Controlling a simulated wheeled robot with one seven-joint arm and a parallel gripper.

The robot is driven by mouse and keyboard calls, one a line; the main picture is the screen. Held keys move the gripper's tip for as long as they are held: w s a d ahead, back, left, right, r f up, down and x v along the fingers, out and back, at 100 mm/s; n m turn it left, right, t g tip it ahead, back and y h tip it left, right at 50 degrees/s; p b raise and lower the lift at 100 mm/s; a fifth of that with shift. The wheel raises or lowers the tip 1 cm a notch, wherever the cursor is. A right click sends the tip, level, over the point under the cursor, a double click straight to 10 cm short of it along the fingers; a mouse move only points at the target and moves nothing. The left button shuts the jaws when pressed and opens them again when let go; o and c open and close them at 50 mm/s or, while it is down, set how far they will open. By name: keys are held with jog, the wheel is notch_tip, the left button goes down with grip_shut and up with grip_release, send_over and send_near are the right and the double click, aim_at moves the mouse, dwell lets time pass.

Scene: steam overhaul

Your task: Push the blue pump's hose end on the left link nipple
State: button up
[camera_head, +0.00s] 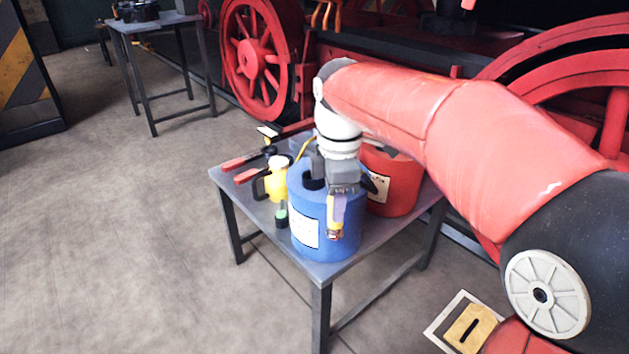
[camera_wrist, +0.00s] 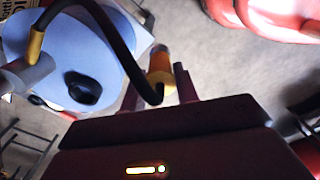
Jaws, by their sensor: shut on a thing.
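The blue pump (camera_head: 312,241) is a blue drum with a white label, standing upright on a small grey table; its round top (camera_wrist: 55,68) fills the left of the wrist view. A black hose (camera_wrist: 110,32) rises from a brass collar and curves over to my gripper. My gripper (camera_head: 337,212) is in front of the drum, with its fingers (camera_wrist: 162,92) shut on the hose end (camera_wrist: 160,66), which has an orange-brass fitting. The brass tip also shows below the fingers in the head view (camera_head: 334,234). I cannot make out the left link nipple in either view.
On the table (camera_head: 342,268) are a red drum (camera_head: 395,185) behind right, a yellow jug (camera_head: 276,180), a small dark bottle (camera_head: 281,215) and red-handled tools (camera_head: 247,160). A red-wheeled locomotive (camera_head: 257,60) stands behind.

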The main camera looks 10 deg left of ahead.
jog(key=w+d+f+m, duration=0.3)
jog(key=d+f+m, duration=0.7)
jog(key=f, duration=0.1)
jog(key=w+d+f+m, duration=0.3)
jog(key=d+f+m, duration=0.7)
jog(key=f+m, duration=0.1)
jog(key=shift+w+f, duration=0.15)
jog(key=shift+f, duration=0.25)
jog(key=shift+a, duration=0.1)
